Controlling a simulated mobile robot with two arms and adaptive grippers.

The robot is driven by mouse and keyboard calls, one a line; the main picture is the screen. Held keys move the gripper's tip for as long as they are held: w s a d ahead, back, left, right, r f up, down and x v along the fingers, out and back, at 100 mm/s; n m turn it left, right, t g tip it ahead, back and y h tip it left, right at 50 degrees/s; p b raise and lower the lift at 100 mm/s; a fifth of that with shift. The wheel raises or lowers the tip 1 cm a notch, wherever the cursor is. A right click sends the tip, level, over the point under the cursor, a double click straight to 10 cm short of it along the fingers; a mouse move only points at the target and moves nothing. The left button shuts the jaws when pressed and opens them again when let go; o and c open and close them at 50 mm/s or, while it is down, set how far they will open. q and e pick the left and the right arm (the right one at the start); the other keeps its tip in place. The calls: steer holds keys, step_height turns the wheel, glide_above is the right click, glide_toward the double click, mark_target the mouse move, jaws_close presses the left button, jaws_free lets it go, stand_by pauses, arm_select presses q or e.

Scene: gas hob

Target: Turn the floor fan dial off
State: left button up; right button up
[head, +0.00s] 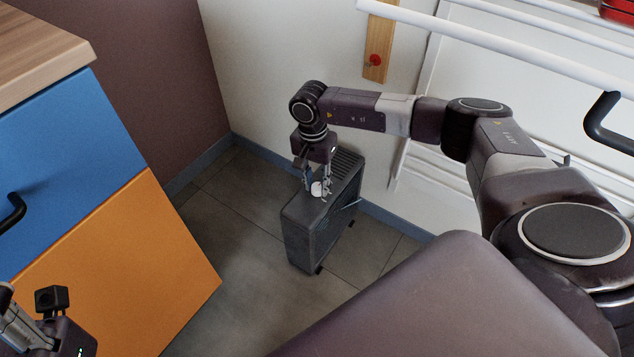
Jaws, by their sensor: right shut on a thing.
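The floor fan (318,235) is a dark grey, box-shaped unit standing upright on the tiled floor near the corner. Its white dial (317,189) sits on the top face, in front of the slatted vent. My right gripper (318,192) reaches down from above, with its fingers on both sides of the dial, shut on it. The fingers hide part of the dial, and its markings cannot be made out. My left gripper (48,325) shows only in part at the lower left corner; its fingertips cannot be seen clearly.
A blue and orange cabinet (120,270) with a wooden top stands at the left. A white wall with a wooden strip (379,45) and a red knob is behind the fan. White rails (520,50) run across the upper right. Floor is clear left of the fan.

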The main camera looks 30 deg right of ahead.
mark_target(315, 185)
steer(key=shift+n, duration=0.5)
steer(key=o, duration=1.2)
steer(key=shift+c, duration=0.2)
steer(key=shift+r, duration=0.2)
step_height(315, 185, up, 12)
steer(key=shift+w+a+f, duration=0.2)
steer(key=shift+w, duration=0.1)
